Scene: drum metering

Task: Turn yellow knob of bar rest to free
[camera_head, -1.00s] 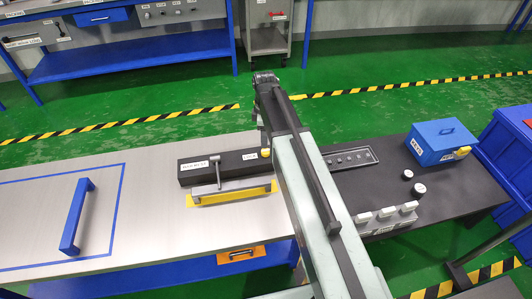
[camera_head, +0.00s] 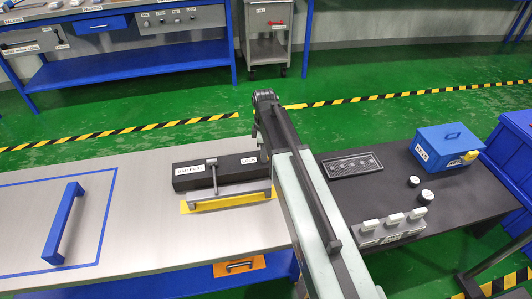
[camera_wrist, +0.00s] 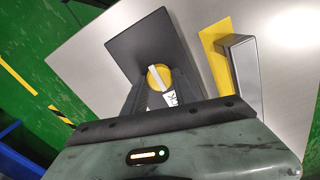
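The bar rest (camera_head: 230,171) is a long black block with white labels on the left table, just left of my arm. Its yellow knob (camera_wrist: 158,78) shows in the wrist view as a round dial with a pale bar across it, on the dark face of the block. A partly hidden white label lies beside the knob. My gripper (camera_wrist: 159,88) is over the knob, with its dark fingers apart on either side. I cannot tell if they touch it. In the head view my arm hides the knob.
A grey metal bar (camera_head: 228,189) with a yellow strip lies in front of the bar rest. A blue handle (camera_head: 64,222) stands at left. The black table (camera_head: 440,195) at right holds a blue box (camera_head: 447,146), white-topped round pieces and a grey block.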

